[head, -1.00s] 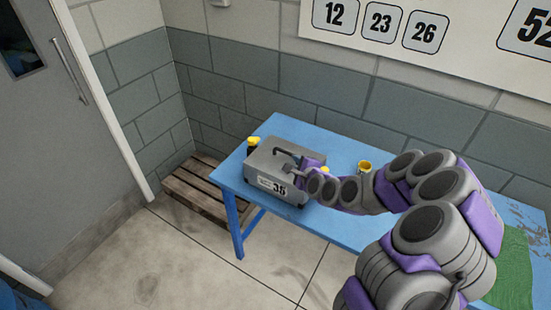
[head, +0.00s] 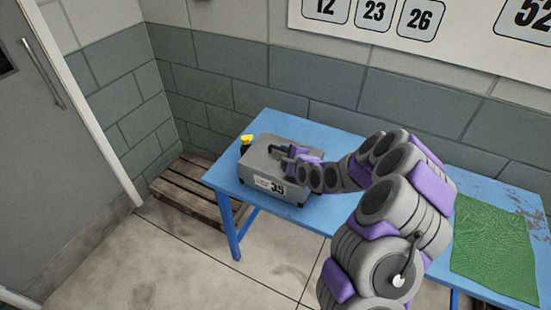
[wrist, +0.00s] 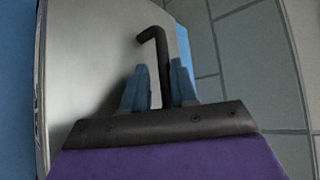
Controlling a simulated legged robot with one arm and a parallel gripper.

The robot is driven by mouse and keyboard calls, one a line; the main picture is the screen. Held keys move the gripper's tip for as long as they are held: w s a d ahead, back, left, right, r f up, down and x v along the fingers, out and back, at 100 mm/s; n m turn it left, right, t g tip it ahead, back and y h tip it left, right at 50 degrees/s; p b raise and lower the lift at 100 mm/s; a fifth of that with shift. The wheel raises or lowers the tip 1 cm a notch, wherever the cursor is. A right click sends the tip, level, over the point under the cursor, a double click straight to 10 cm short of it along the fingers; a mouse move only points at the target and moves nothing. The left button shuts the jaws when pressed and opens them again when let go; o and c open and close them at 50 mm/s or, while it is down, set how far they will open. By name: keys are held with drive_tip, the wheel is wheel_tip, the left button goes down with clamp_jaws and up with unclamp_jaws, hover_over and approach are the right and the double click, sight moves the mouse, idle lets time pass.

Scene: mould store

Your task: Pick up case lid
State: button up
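The grey case (head: 262,165), labelled 35, stands on the blue table, its lid (head: 268,142) on top with a dark bent handle. In the wrist view the pale lid (wrist: 95,60) fills the left, and the black handle (wrist: 155,38) runs down between my fingers. My gripper (wrist: 159,85) has its two blue-grey fingers on either side of the handle. A light gap shows between the left finger and the handle; the right finger is close to it, contact unclear. In the head view my gripper (head: 286,150) is over the lid and partly hides the handle.
A yellow-topped dark bottle (head: 245,144) stands behind the case's left end. A green mat (head: 495,250) lies on the blue table (head: 283,122) at right. A wooden pallet (head: 190,188) is on the floor left of the table. A block wall rises behind.

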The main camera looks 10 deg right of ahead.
drive_tip(key=shift+d, duration=0.95)
drive_tip(key=shift+c, duration=0.3)
drive_tip(key=shift+d, duration=0.15)
drive_tip(key=shift+c, duration=1.6)
drive_tip(key=shift+a, duration=0.3)
clamp_jaws()
drive_tip(key=shift+a, duration=0.6)
